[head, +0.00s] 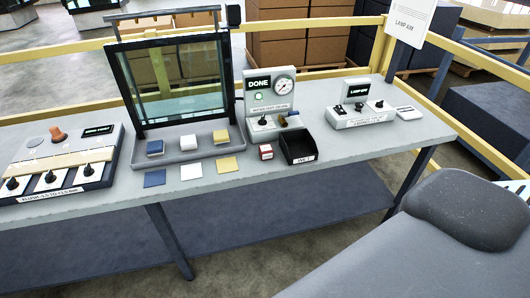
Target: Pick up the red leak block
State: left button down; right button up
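A small red block (266,154) with a pale top stands on the grey bench (330,165). It is just left of a black open bin (298,146) with a white label on its front, and in front of a gauge panel (272,92) whose display reads DONE. Neither of my grippers is in view.
A framed glass pane (183,82) stands behind a grey tray (190,150) with blue, white and yellow blocks. Matching coloured squares lie in front. A lever console (60,165) is at left, a lamp box (360,115) at right. A large grey shape fills the lower right.

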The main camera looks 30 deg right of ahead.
aim_at(266, 151)
jog(key=i+j, duration=0.15)
jog(key=i, duration=0.35)
jog(key=i+j, duration=0.2)
jog(key=i, duration=0.35)
jog(key=i+z, duration=0.2)
jog(key=z, duration=1.7)
jog(key=k, duration=0.05)
